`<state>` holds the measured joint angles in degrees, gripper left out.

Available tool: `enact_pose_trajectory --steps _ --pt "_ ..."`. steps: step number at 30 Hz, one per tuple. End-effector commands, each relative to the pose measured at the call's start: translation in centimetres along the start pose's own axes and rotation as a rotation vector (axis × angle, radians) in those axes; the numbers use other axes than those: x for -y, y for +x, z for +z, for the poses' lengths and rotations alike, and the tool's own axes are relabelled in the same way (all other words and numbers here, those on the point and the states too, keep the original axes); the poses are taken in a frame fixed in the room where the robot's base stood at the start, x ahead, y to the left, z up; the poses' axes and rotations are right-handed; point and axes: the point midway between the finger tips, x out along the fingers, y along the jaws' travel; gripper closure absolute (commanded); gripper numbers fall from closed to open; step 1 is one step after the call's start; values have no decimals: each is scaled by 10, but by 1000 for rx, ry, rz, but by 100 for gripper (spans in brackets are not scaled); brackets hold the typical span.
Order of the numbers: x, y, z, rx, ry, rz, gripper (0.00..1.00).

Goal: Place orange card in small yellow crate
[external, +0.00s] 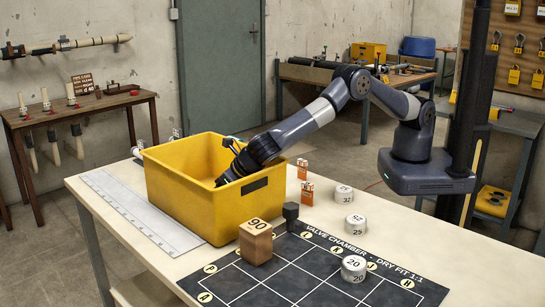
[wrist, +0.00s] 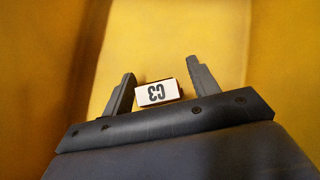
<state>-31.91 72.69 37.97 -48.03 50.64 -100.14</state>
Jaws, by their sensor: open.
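A yellow crate (external: 180,195) stands on the table, and its walls fill the wrist view (wrist: 185,35). My gripper (external: 224,180) reaches down into it from the right, with its tips partly hidden by the near wall. In the wrist view my gripper (wrist: 161,70) is open. Two small orange cards with white tops, one farther (external: 302,169) and one nearer (external: 307,194), stand to the right of the crate.
A wooden block marked 90 (external: 256,243) and a dark hexagonal piece (external: 291,216) stand near the crate's front right. A black grid mat (external: 300,270) covers the table front. White numbered cylinders (external: 355,225) stand to the right. A steel ruler plate (external: 140,213) lies left.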

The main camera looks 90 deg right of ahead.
Motion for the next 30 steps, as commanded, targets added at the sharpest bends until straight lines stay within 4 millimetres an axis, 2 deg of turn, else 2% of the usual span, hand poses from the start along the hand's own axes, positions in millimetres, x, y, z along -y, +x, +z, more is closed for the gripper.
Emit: enact_pose_trajectory --steps 8,12,16,21,30 --pt "-1 -34 1 1 -1 3 43" --pt "-1 -55 25 3 3 3 43" --pt "0 -69 40 2 3 2 43" --pt "0 -79 49 0 1 0 43" --pt "0 -81 51 0 0 0 42"
